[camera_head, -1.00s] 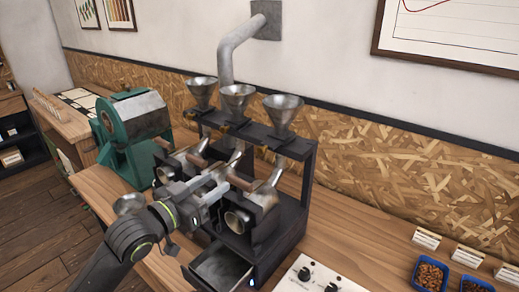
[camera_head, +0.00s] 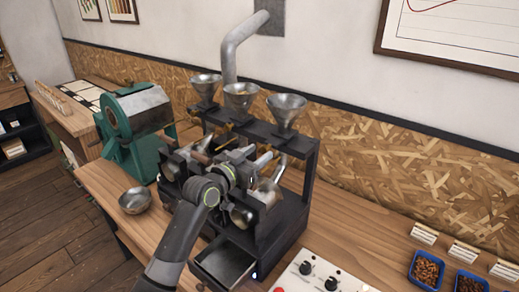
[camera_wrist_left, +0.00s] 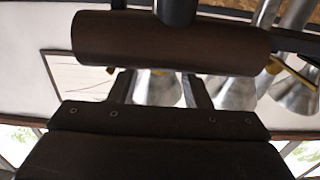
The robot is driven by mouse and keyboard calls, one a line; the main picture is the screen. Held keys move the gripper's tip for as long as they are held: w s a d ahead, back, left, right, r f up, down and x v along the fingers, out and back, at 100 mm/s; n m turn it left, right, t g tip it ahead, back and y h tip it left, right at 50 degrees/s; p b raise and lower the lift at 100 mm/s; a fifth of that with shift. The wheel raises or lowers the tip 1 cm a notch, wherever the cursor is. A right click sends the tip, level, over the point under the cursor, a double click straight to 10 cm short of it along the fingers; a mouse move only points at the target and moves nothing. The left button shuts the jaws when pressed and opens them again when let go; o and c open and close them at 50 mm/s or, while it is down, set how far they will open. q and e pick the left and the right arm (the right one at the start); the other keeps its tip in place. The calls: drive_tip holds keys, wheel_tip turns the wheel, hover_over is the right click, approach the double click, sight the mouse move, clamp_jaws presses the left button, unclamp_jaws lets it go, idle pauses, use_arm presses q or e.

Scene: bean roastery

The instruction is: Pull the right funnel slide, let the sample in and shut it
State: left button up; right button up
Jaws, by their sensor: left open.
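The black sample roaster rack (camera_head: 305,185) stands on the bench with three metal funnels along its top. The right funnel (camera_head: 287,110) is upright. Small brass-coloured parts, one of them the right slide (camera_head: 264,146), show below the funnels, but their position is hard to read. My left gripper (camera_head: 258,160) is open in front of the rack, below the middle and right funnels. In the left wrist view a brown cylindrical handle (camera_wrist_left: 170,42) lies across the ends of my open fingers (camera_wrist_left: 160,88); I cannot tell whether it touches them. My right gripper is out of view.
A metal bowl (camera_head: 135,200) sits on the bench left of my arm. A green machine (camera_head: 130,130) stands at the back left. An open drawer (camera_head: 228,262) sticks out low at the front. A control panel (camera_head: 318,272) and blue bean trays (camera_head: 427,268) are at right.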

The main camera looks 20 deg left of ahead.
use_arm(q)
drive_tip(key=shift+w+d, duration=0.25)
drive_tip(key=shift+w, duration=0.4)
clamp_jaws()
